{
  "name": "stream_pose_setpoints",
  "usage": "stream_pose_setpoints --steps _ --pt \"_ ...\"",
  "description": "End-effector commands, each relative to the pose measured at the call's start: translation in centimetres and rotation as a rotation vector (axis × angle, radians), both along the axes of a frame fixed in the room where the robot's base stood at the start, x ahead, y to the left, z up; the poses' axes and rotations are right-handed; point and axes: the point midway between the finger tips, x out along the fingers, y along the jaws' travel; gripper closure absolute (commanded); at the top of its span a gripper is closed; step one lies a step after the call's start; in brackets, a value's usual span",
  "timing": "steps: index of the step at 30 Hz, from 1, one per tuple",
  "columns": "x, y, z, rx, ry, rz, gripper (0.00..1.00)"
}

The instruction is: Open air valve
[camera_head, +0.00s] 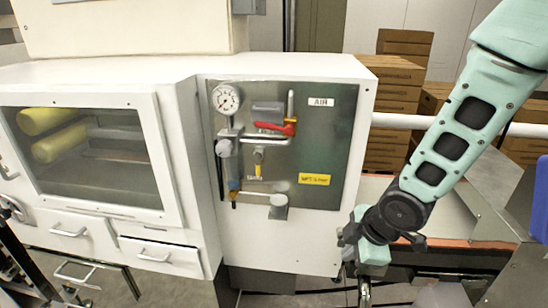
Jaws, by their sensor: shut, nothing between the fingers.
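The air panel (328,145) is a grey metal plate on the white cabinet, with an "AIR" label at its top right. A red valve handle (275,128) lies roughly level across the panel, just above a horizontal pipe and beside a short vertical pipe. A smaller yellow lever (258,168) hangs downward below it. A round pressure gauge (226,98) is at the panel's upper left; its reading is too small to tell. My gripper (364,292) is at the lower right of the panel, below and apart from the red handle. It points down, shut and empty, partly cut off by the frame's bottom.
A windowed door (160,150) and drawers (68,226) with handles are left of the panel. A yellow label (314,179) is on the panel. Brown boxes (392,140) are stacked behind, at right. The space directly before the panel looks clear.

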Motion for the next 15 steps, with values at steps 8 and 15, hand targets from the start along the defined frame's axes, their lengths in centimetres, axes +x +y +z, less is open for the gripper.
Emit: stream_pose_setpoints --steps 8,15 --pt "4.6 -2.7 -10.3 -0.776 0.046 0.333 1.0" --pt "14.4 3.6 -4.9 -1.506 -0.472 0.396 1.0"
